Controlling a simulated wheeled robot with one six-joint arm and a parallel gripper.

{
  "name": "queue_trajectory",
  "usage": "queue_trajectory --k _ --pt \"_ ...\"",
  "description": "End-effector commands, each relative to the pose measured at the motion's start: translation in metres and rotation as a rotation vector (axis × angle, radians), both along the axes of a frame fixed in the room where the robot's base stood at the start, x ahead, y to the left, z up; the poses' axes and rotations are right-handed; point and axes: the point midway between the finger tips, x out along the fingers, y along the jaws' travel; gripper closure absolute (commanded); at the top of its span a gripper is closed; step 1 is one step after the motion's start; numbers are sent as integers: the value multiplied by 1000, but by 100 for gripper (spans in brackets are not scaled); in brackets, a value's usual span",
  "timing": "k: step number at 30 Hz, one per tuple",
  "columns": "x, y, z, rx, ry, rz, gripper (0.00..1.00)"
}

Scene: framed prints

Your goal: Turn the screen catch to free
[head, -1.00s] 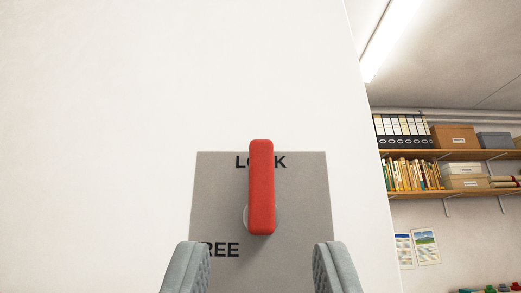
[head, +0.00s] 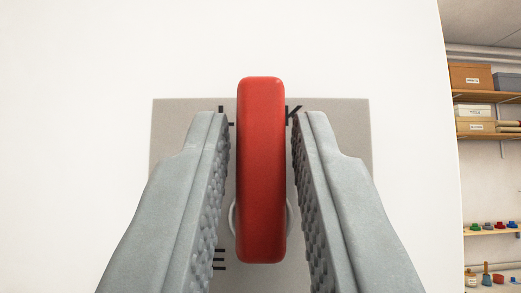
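The screen catch is a red bar handle (head: 262,170), standing upright in the head view and pointing at the word LOCK, whose middle it covers. It sits on a grey plate (head: 345,130) fixed to a white panel. The word FREE at the plate's lower left is mostly hidden by my gripper; only its last letter shows. My gripper (head: 261,125) has its two grey, ridged fingers on either side of the handle. A narrow gap shows between each finger and the red bar, so it is open and not touching it.
The white panel (head: 80,60) is flat and bare around the plate. Its right edge is at the right of the view. Beyond it are wall shelves (head: 487,133) with boxes and small coloured items, well away from my gripper.

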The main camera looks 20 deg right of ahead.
Motion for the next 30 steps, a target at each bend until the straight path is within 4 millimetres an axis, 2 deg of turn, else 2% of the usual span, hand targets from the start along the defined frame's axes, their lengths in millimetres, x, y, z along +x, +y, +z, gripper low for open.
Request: queue_trajectory --k 1,3,14,30 --pt "0 0 0 0 0 0 89" --pt "0 0 0 0 0 0 100" --pt "0 0 0 -44 15 -2 100" --pt "1 4 0 -397 143 -1 100"
